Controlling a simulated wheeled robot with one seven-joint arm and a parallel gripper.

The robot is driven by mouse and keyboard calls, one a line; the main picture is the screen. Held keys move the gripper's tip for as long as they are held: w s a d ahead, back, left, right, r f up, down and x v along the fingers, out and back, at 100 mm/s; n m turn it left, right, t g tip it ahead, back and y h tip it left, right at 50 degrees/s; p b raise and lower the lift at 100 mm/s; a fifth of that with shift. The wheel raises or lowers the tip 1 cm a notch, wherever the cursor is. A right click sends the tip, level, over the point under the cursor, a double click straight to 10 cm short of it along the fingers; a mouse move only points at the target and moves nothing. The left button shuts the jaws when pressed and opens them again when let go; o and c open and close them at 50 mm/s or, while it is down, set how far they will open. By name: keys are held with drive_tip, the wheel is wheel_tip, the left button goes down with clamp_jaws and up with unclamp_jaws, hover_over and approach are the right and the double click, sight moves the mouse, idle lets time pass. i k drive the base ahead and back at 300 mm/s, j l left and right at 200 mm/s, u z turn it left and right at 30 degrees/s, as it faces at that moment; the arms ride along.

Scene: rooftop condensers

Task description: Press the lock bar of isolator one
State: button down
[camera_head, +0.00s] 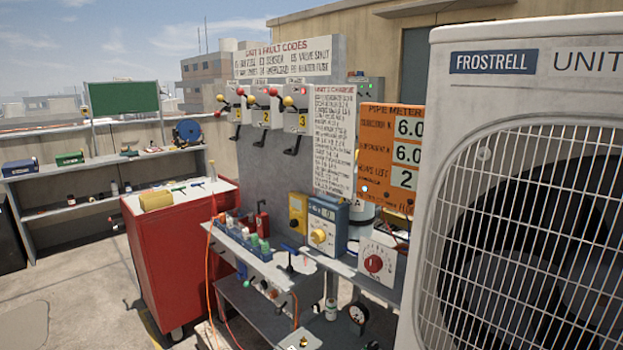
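Three pale isolator boxes hang in a row on the grey panel (267,172). The leftmost, isolator one (237,112), is small and seen at an angle; its number is hard to read. It has red and yellow round knobs near its top and a dark angled bar (235,132) below it. I cannot tell for sure which part is the lock bar. Isolator two (264,115) and isolator three (301,122) show their numbers and similar dark bars. My gripper is not in view.
A large Frostrell condenser (440,150) fills the right side. A red cabinet (165,260) stands at left centre. A cluttered bench (275,268) with meters and bottles runs below the panel. Open floor (75,290) lies at the lower left.

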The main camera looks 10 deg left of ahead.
sight(220, 99)
drive_tip(key=i+j+z, duration=0.15)
drive_tip(key=i+j, duration=0.15)
drive_tip(key=j, duration=0.65)
drive_tip(key=i+j+z, duration=0.2)
drive_tip(key=j, duration=0.8)
drive_tip(key=i+j+z, duration=0.15)
drive_tip(key=j, duration=0.85)
drive_tip(key=i+j+z, duration=0.15)
drive_tip(key=j, duration=0.9)
drive_tip(key=i+j+z, duration=0.2)
drive_tip(key=j, duration=1.55)
drive_tip(key=k+j+z, duration=0.15)
drive_tip(key=j, duration=0.6)
